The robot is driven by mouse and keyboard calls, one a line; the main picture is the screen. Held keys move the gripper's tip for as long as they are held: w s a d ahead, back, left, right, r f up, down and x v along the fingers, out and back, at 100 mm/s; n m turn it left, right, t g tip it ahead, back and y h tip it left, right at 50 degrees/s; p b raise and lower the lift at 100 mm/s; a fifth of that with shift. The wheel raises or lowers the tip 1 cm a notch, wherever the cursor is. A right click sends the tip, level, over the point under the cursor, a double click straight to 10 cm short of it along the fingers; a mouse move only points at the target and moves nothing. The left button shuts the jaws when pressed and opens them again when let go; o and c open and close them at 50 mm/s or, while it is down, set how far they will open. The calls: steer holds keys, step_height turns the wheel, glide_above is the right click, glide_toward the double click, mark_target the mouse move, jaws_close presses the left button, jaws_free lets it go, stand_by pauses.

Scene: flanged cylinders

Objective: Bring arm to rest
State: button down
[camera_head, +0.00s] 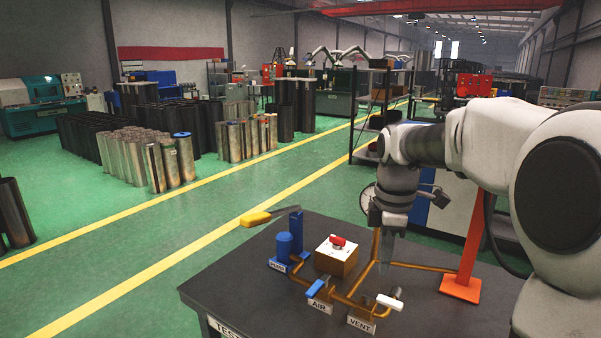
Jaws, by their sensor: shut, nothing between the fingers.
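My arm (480,135) reaches in from the right and its wrist bends down over the dark workbench (235,285). My gripper (387,250) points down above the back right of the bench, in front of the copper piping (410,265). It is shut and holds nothing. Its fingertips are small and pale in this view, and I cannot tell their exact height over the bench.
On the bench are a blue cylinder (284,246), a yellow-handled lever (256,218), a red-knobbed box (336,256), a blue AIR handle (315,288) and a white VENT handle (389,302). An orange post (468,250) stands right of my gripper. The bench's left front is clear.

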steer(key=s+a+m+t, duration=0.2)
steer(key=s+m+t, duration=0.3)
steer(key=s+m, duration=1.1)
steer(key=s+r, duration=0.1)
steer(key=s, duration=0.5)
